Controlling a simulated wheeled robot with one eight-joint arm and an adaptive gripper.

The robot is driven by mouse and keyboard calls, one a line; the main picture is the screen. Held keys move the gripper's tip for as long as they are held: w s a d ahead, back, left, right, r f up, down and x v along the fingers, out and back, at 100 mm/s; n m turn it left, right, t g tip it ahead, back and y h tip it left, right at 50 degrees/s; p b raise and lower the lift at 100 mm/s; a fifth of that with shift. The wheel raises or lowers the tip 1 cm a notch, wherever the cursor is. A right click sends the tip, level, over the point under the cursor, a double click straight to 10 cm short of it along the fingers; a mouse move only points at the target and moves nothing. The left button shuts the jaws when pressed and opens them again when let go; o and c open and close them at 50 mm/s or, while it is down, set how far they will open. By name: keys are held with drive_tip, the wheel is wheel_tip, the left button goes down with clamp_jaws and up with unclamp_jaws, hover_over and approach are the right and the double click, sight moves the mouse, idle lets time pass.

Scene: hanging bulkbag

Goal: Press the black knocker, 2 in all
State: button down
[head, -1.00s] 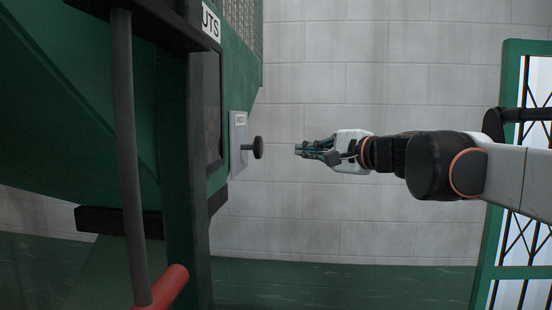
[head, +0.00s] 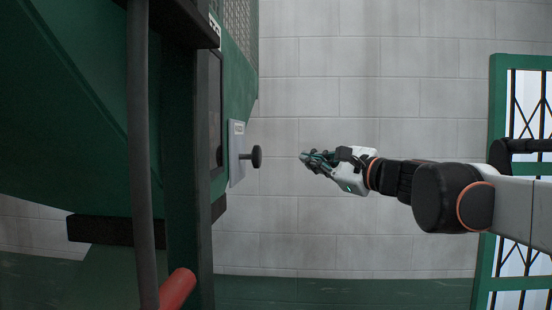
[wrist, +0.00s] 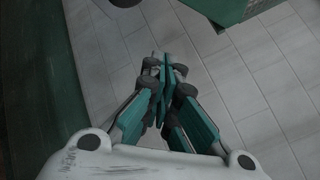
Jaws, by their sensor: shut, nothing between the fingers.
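The black knocker (head: 257,157) is a round black knob on a short stem. It sticks out to the right from a pale plate (head: 236,152) on the green machine in the head view. My gripper (head: 303,157) is to the right of the knocker, at about the same height in the picture, with a clear gap between them. Its fingers are closed together and empty, pointing left toward the knob. In the wrist view my gripper (wrist: 160,75) also shows its fingertips together. The knocker does not show in the wrist view.
A dark vertical post (head: 185,160) and a grey bar (head: 141,150) stand left of the plate. A red cylinder (head: 177,289) sits at the bottom. A green-framed window (head: 497,90) is at the right. Pale block wall (head: 340,90) fills the background.

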drive_tip(key=a, duration=0.7)
drive_tip(key=shift+w+a, duration=0.15)
drive_tip(key=shift+a, duration=0.15)
idle(1.2)
drive_tip(key=shift+a, duration=0.45)
drive_tip(key=shift+a, duration=1.15)
idle(1.4)
drive_tip(key=shift+d, duration=1.6)
drive_tip(key=d, duration=0.5)
